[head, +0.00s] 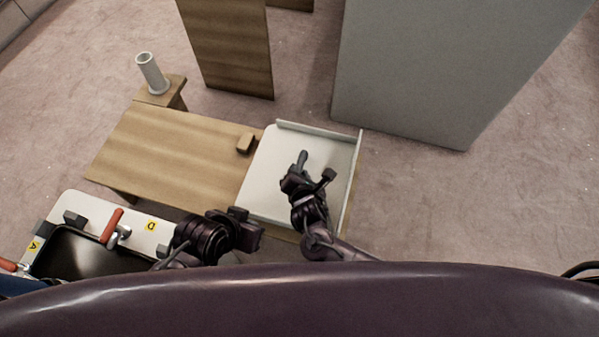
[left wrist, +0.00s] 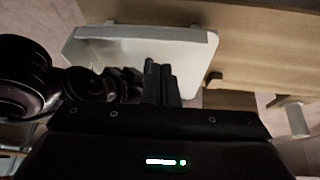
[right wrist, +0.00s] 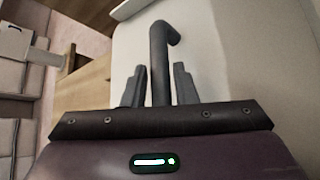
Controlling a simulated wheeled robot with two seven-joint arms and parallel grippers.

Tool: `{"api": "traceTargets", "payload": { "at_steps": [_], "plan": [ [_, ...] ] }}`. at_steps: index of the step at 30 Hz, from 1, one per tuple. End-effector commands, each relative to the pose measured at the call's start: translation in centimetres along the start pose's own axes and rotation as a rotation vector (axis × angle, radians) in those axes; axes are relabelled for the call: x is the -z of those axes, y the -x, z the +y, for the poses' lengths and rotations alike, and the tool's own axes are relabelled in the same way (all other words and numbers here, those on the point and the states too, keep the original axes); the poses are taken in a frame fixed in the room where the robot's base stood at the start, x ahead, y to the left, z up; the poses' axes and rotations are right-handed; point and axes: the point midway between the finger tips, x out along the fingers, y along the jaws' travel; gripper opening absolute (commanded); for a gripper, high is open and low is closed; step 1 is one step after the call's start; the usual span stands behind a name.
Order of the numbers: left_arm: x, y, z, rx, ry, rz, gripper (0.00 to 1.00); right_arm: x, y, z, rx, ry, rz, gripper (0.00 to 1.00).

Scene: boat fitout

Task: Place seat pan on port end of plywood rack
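The seat pan (head: 265,185), a pale flat tray with raised edges, lies on the right end of the plywood rack (head: 170,150) in the head view. A dark grey bent handle (right wrist: 160,45) stands over the pan in the right wrist view. My right gripper (right wrist: 160,85) is over the pan, its fingers on either side of the handle with narrow gaps showing. My left gripper (head: 255,228) is in front of the rack, near the pan's near edge. Its fingers (left wrist: 160,80) are together and empty in the left wrist view, where the pan (left wrist: 140,45) shows beyond them.
A small wooden block (head: 245,143) sits on the rack beside the pan. A grey cylinder (head: 152,73) stands on a small wooden stand at the back left. A large grey panel (head: 430,70) rises behind the pan. A toggle-clamp board (head: 140,231) is at the lower left.

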Motion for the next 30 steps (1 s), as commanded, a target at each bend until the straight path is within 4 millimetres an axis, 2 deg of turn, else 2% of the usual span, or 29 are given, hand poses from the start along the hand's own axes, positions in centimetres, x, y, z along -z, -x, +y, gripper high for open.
{"api": "traceTargets", "payload": {
  "at_steps": [1,3,14,17,24,30],
  "plan": [
    [0.0,0.0,0.0,0.0,0.0,0.0,0.0,0.0,0.0,0.0,0.0,0.0,0.0,0.32],
    [0.0,0.0,0.0,0.0,0.0,-0.001,0.0,0.0,0.0,0.0,0.0,0.0,0.0,0.41],
    [0.0,0.3,0.0,0.001,0.002,-0.008,0.0,-0.1,0.6,0.1,0.0,0.001,0.001,0.41],
    [-0.3,0.7,-0.7,0.015,0.013,-0.049,0.0,-0.1,2.0,0.1,0.0,0.001,0.002,0.41],
    [-1.6,2.3,-2.6,0.054,0.052,-0.189,0.0,-0.2,7.2,0.2,-0.001,0.0,0.003,0.41],
    [-2.6,3.4,-3.6,0.074,0.081,-0.28,0.0,-0.1,10.6,0.1,0.0,0.001,0.001,0.41]
  ]
}}
